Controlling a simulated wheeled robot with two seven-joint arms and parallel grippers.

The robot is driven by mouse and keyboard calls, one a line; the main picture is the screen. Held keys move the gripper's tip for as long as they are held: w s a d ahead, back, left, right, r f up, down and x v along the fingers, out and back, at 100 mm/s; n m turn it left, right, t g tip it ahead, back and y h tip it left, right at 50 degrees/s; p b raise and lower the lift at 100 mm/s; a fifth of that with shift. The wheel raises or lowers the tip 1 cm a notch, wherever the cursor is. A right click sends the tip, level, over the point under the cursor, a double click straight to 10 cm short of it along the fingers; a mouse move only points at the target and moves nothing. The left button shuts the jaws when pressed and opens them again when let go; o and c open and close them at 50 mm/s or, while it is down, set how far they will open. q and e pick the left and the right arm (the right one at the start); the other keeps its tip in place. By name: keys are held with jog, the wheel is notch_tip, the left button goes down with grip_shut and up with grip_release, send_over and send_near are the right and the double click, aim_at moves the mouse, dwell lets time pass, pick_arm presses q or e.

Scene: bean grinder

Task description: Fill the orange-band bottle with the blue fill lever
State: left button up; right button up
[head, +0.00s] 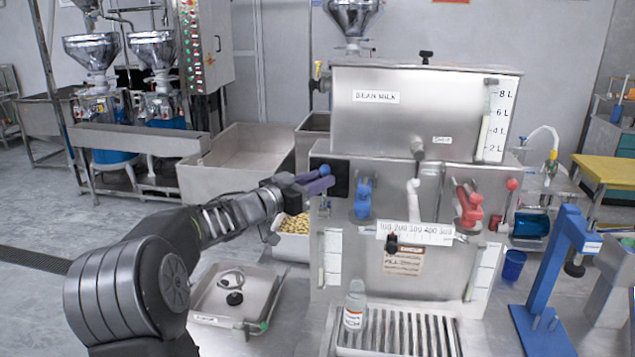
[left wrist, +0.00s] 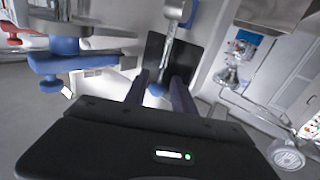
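The orange-band bottle (head: 354,306) is small and clear, with a white and orange label. It stands upright on the slatted drip tray (head: 340,349) in front of the steel filling machine; its fill level is unclear. The blue fill lever (head: 325,170) has a blue ball knob on a metal rod at the machine's upper left. My left gripper (head: 318,184) is at this knob, its purple fingers apart. In the left wrist view the blue knob (left wrist: 156,89) shows between the spread fingers, with no clear contact. My right gripper is out of view.
A blue valve (head: 363,198), a red valve (head: 468,205) and a red-knobbed lever (head: 511,184) project from the machine front. A steel tray (head: 208,303) lies below my left arm. A blue stand (head: 557,270) and a blue cup (head: 513,264) are at right.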

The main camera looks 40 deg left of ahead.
pick_arm(q)
jog(key=shift+c, duration=0.5)
grip_shut()
dwell(0.9)
